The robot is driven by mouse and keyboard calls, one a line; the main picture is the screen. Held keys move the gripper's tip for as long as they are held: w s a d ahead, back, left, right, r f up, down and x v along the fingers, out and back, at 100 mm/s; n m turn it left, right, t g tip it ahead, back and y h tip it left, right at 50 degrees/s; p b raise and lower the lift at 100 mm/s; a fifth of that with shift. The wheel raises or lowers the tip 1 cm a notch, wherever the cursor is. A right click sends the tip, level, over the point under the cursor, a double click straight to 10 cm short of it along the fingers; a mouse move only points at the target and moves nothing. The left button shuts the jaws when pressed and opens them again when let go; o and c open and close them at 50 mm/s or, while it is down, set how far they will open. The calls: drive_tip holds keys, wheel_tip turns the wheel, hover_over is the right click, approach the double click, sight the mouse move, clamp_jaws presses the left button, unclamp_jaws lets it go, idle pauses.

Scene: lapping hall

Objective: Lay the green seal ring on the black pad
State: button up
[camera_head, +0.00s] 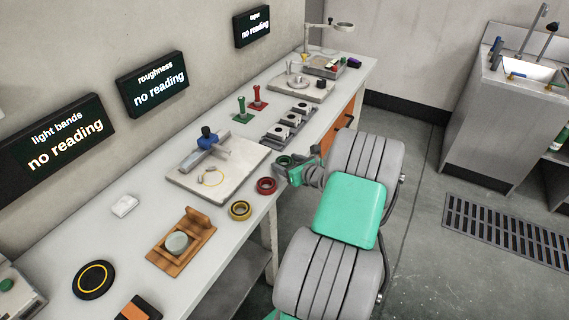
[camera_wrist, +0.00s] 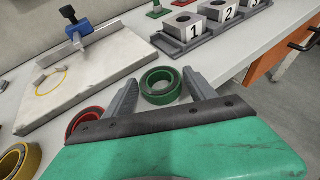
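The green seal ring (camera_wrist: 163,97) lies on the light bench top near its front edge, between the two finger ends of my gripper (camera_wrist: 159,77) in the wrist view. The fingers are apart, with a small gap visible on each side of the ring. In the head view the ring (camera_head: 283,161) shows beside my gripper (camera_head: 291,168), partly hidden by it. The black pad (camera_head: 93,280) is a round dark disc with a yellow circle, lying at the near left of the bench. Nothing lies on it.
A red ring (camera_head: 267,186) and a yellow ring (camera_head: 240,210) lie along the front edge. A stone plate (camera_head: 190,181) with a blue-knobbed fixture, a wooden stand (camera_head: 167,259) and a white box (camera_head: 125,205) stand between ring and pad. Numbered blocks (camera_head: 289,119) stand behind.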

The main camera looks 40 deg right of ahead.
drive_tip(key=shift+r, duration=0.1)
drive_tip(key=c, duration=1.2)
